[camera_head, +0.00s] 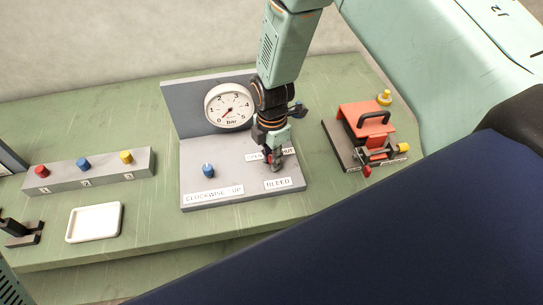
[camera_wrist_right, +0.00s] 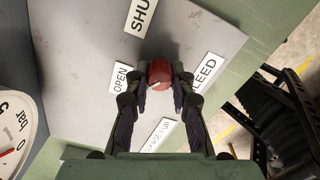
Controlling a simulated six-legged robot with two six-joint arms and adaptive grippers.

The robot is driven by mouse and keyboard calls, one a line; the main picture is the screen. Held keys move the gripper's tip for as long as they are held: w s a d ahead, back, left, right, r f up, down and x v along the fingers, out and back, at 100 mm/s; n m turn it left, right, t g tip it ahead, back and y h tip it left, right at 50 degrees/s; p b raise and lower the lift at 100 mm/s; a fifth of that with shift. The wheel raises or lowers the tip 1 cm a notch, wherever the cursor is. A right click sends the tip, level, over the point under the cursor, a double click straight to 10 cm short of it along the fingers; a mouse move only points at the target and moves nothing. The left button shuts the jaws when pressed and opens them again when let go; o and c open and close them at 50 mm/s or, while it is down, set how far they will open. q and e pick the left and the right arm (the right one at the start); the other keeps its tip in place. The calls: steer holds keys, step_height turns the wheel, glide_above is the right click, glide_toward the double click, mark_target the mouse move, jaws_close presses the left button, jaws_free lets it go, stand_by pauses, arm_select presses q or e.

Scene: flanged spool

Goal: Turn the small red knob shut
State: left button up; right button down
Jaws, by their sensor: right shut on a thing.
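The small red knob (camera_wrist_right: 159,73) stands on the grey panel (camera_wrist_right: 75,50), between the OPEN label (camera_wrist_right: 121,78) and the BLEED label (camera_wrist_right: 205,72). The SHUT label (camera_wrist_right: 140,14) is farther up in the wrist view. My right gripper (camera_wrist_right: 160,86) is shut on the knob, with one finger on each side of it. In the head view my right gripper (camera_head: 274,160) points down at the right part of the panel (camera_head: 235,185) and mostly hides the knob. I cannot make out the knob's pointer direction. My left gripper is not in view.
A round gauge (camera_head: 229,106) reads near 0 on the panel's back plate. A blue knob (camera_head: 208,170) stands left on the panel. A red-handled device (camera_head: 365,122) stands to the right. A button box (camera_head: 88,170) and white tray (camera_head: 94,222) lie left on the green table.

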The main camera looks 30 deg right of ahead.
steer(key=m, duration=0.2)
steer(key=m+p, duration=0.1)
steer(key=m, duration=0.2)
steer(key=shift+w+r, duration=0.1)
steer(key=shift+w, duration=0.1)
steer(key=m, duration=0.6)
steer(key=shift+d+m, duration=0.15)
steer(key=shift+m, duration=0.25)
steer(key=m, duration=0.6)
steer(key=shift+d+p, duration=0.1)
steer(key=shift+p, duration=0.3)
steer(key=m, duration=0.5)
steer(key=shift+d+m, duration=0.1)
steer(key=shift+m, duration=0.3)
steer(key=shift+s, duration=0.1)
steer(key=c, duration=1.1)
jaws_free()
steer(key=shift+c, duration=0.2)
